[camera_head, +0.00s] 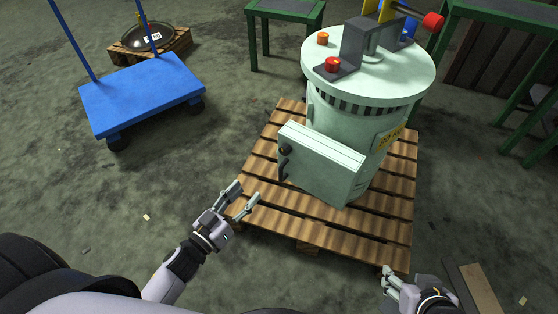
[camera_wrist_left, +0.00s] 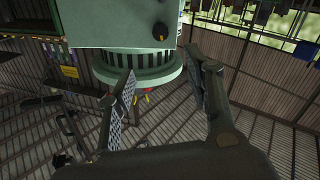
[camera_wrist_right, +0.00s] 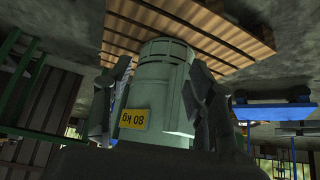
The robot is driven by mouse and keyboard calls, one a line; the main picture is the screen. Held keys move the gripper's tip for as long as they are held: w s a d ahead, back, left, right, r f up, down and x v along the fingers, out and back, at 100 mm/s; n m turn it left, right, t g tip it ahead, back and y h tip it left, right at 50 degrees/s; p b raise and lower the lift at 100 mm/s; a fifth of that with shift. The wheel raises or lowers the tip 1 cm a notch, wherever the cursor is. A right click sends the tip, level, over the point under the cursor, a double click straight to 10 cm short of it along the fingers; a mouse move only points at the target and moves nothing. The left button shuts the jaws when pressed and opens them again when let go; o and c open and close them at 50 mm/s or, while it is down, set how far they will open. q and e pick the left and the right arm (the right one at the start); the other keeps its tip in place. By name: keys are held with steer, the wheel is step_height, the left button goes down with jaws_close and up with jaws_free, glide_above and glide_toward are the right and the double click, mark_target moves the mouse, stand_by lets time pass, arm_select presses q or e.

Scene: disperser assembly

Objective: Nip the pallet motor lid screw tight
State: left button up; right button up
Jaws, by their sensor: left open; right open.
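The pale green motor (camera_head: 350,115) stands upright on the wooden pallet (camera_head: 300,225). A box with a flat lid (camera_head: 320,168) projects from its near side. A dark round knob, seemingly the lid screw (camera_head: 287,150), is at the box's upper left, above a dark handle. The knob also shows in the left wrist view (camera_wrist_left: 160,31), where the box appears upside down. My left gripper (camera_head: 248,192) is open and empty, left of and below the box, apart from it. My right gripper (camera_head: 388,282) is open and empty near the pallet's front right corner; the motor shows beyond its fingers.
The motor's top carries a red knob (camera_head: 333,64), an orange knob (camera_head: 323,38) and a grey bracket (camera_head: 368,40). A blue cart (camera_head: 145,92) stands at the left. A dark round part (camera_head: 148,36) sits on a small pallet behind. Green-framed tables stand behind and right.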

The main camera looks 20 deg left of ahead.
arm_select(q)
steer(key=b, duration=0.2)
glide_toward(283, 152)
steer(key=b+x, duration=0.1)
steer(key=x, duration=0.6)
steer(key=shift+w+d+f, duration=0.15)
steer(key=shift+w, duration=0.15)
steer(key=shift+w+d, duration=0.1)
steer(key=shift+w, duration=0.3)
arm_select(e)
steer(key=w+a+r+t+y, duration=0.2)
steer(key=w+a+r+t, duration=0.2)
steer(key=w+r+t, duration=0.4)
step_height(283, 152, up, 2)
steer(key=shift+w+r+y, duration=0.2)
steer(key=shift+w+y, duration=0.1)
steer(key=shift+w, duration=0.6)
steer(key=shift+a, duration=0.1)
arm_select(q)
jaws_close()
